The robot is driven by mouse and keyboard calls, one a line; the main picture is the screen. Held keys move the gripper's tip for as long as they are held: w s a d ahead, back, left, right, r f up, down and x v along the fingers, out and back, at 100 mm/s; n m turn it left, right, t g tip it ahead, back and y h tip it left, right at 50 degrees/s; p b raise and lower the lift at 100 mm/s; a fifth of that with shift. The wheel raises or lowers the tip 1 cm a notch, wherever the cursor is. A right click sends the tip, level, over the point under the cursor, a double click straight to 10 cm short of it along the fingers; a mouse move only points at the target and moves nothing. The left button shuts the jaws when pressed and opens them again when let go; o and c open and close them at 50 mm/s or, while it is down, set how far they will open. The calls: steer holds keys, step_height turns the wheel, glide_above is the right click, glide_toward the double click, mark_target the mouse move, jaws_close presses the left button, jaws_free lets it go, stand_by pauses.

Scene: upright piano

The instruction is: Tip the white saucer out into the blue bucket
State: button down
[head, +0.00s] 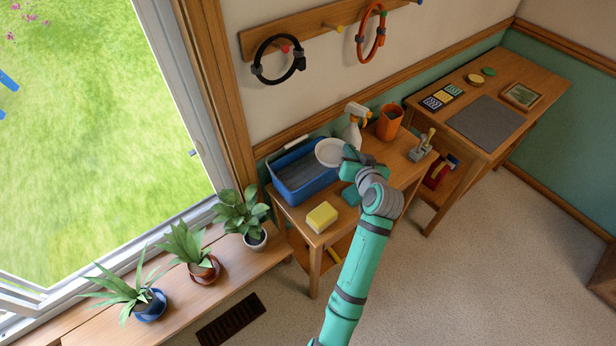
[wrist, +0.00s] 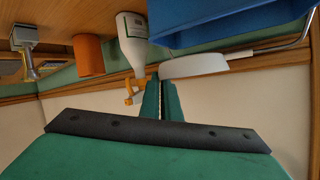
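The white saucer (head: 329,152) is over the right end of the blue bucket (head: 308,190), which stands on the small wooden table. My gripper (head: 347,154) is at the saucer's right edge. In the wrist view, which is upside down, the green fingers (wrist: 161,88) close on the rim of the saucer (wrist: 195,66). The saucer looks about level, apart from the bucket (wrist: 228,22). No contents can be made out in the saucer. The bucket's inside looks grey-blue, and its right end is partly hidden by the saucer.
A spray bottle (head: 352,132) and an orange cup (head: 390,122) stand behind my gripper. A yellow sponge (head: 321,217) and a teal block (head: 350,195) lie in front. A metal tool (head: 421,150) is at the right. Potted plants (head: 240,212) line the sill.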

steer(key=shift+s+d+r, duration=0.15)
steer(key=shift+d+r, duration=0.6)
steer(key=shift+r, duration=0.05)
steer(key=shift+s+d+r, duration=0.15)
steer(key=shift+d+r, duration=0.6)
steer(key=shift+f, duration=0.1)
